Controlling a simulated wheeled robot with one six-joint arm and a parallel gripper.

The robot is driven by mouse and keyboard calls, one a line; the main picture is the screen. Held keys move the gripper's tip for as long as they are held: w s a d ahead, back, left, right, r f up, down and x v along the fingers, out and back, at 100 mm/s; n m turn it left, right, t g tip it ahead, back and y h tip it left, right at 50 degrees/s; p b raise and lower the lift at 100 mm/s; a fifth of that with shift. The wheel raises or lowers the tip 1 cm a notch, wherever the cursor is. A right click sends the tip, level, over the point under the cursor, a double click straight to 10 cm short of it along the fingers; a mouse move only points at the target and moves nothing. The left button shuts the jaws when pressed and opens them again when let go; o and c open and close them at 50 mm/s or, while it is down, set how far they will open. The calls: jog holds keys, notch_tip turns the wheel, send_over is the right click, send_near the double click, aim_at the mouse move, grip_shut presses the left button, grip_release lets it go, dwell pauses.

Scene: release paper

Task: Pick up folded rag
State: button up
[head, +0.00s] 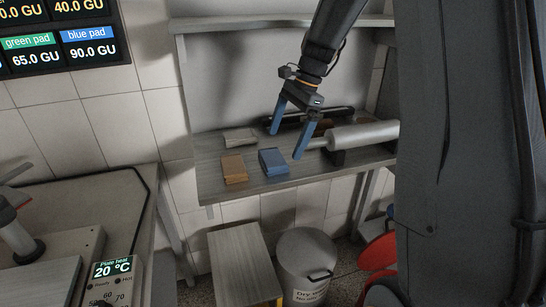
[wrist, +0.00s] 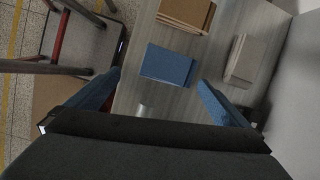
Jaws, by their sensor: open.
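A flat pale grey-beige folded piece (head: 240,137), which looks like the folded rag, lies at the back left of the wooden shelf. In the wrist view the pale folded piece (wrist: 240,60) lies right of the blue pad. A blue pad (head: 272,162) lies near the shelf's front, and it shows between my fingers in the wrist view (wrist: 168,66). A brown block (head: 234,169) lies left of it. My gripper (head: 286,143) is open and empty, with blue fingers pointing down above the shelf, right of the pale piece. The wrist view shows both fingers (wrist: 159,82) apart.
The wooden shelf (head: 325,171) also holds a grey roller (head: 362,135) at the right and a dark bar (head: 315,119) behind my fingers. A wall stands behind. A grey bin (head: 306,263) and a low stool (head: 240,260) stand below.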

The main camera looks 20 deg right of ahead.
aim_at(273, 156)
jog(key=f+p, duration=0.1)
jog(key=w+a+f+m+p, duration=0.1)
jog(key=f, duration=0.1)
jog(key=a+f+m+p, duration=0.1)
jog(key=shift+w+a+f+y, duration=0.25)
jog(key=shift+f+y, duration=0.1)
jog(key=shift+y, duration=0.05)
jog(key=shift+a+f, duration=0.15)
jog(key=shift+f, duration=0.4)
jog(key=c, duration=1)
jog(key=shift+w+r, duration=0.1)
